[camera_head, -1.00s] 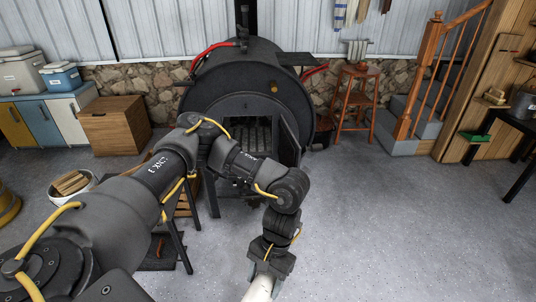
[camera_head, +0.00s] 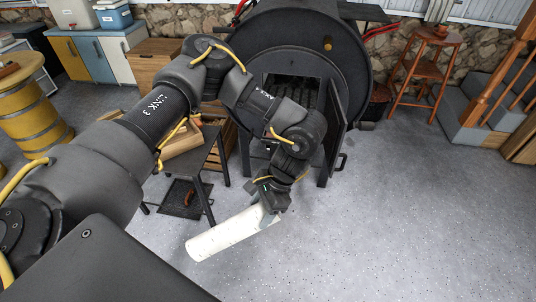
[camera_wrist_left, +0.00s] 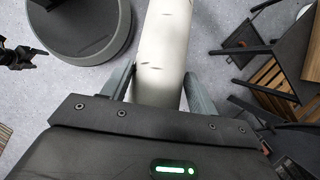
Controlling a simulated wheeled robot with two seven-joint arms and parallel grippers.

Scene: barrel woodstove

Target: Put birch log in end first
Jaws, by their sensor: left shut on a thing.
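The birch log (camera_head: 232,233) is pale with dark flecks and lies roughly level in the air above the floor in the head view. My left gripper (camera_head: 270,203) is shut on it near its right end. In the left wrist view the log (camera_wrist_left: 162,45) runs away between the two fingers (camera_wrist_left: 160,88). The black barrel stove (camera_head: 305,40) stands ahead with its door (camera_head: 337,120) swung open to the right. The stove opening (camera_head: 293,92) shows a dark grate inside and is partly hidden by my arm.
A dark low table (camera_head: 205,150) with a wooden tray stands left of the stove, with a wooden crate behind. A yellow barrel (camera_head: 35,115) is at far left. A wooden stool (camera_head: 428,60) stands right. The floor (camera_head: 410,220) at right is clear.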

